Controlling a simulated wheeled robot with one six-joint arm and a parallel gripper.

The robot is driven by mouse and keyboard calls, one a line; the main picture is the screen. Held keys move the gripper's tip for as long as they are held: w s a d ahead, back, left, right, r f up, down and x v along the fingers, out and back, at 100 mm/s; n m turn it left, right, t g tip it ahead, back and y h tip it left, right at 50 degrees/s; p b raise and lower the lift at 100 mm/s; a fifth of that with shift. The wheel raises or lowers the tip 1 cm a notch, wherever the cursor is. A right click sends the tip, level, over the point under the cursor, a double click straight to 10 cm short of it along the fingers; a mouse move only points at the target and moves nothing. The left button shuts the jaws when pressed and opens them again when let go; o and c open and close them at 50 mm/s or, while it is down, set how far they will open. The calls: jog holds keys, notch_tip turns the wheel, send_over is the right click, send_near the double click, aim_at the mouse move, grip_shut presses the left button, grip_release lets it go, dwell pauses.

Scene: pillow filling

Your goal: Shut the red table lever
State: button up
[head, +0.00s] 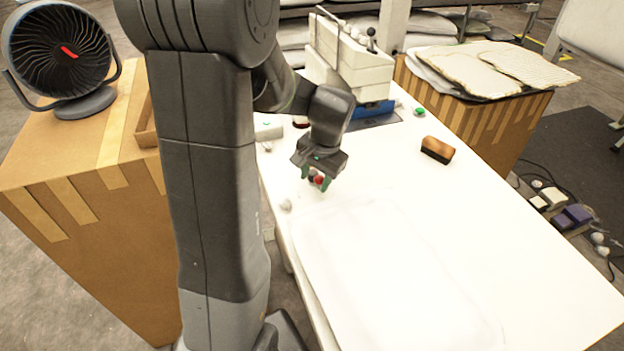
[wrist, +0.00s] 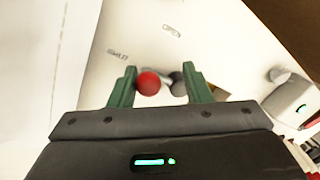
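The red knob of the table lever (wrist: 148,82) shows between my gripper's two green fingers in the wrist view, close to the left finger. A grey round part (wrist: 177,86) sits beside it, near the right finger. In the head view the red knob (head: 319,180) shows at the fingertips, low over the white table. My gripper (head: 317,183) is open, with its fingers on either side of the knob and the grey part. It also shows in the wrist view (wrist: 162,88). Whether a finger touches the knob, and the lever's base, I cannot tell.
The white table (head: 470,240) is mostly clear toward the front. A brown and black brush (head: 437,149) lies to the right. A white machine (head: 350,60) stands at the back. A small white knob (head: 286,205) is at the left edge. A cardboard box with a fan (head: 62,50) stands left.

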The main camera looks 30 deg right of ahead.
jog(key=shift+s+f, duration=0.1)
dwell(0.3)
jog(key=shift+s, duration=0.1)
jog(key=shift+r, duration=0.35)
notch_tip(320, 180, up, 13)
jog(key=s, duration=0.1)
jog(key=shift+s, duration=0.4)
jog(key=shift+f, duration=0.15)
jog(key=f, duration=0.4)
jog(key=w+f, duration=0.1)
jog(key=f, duration=0.8)
jog(key=shift+w+f, duration=0.35)
jog(key=shift+a+r+m, duration=0.15)
jog(key=shift+a+m, duration=0.1)
jog(key=shift+m, duration=0.35)
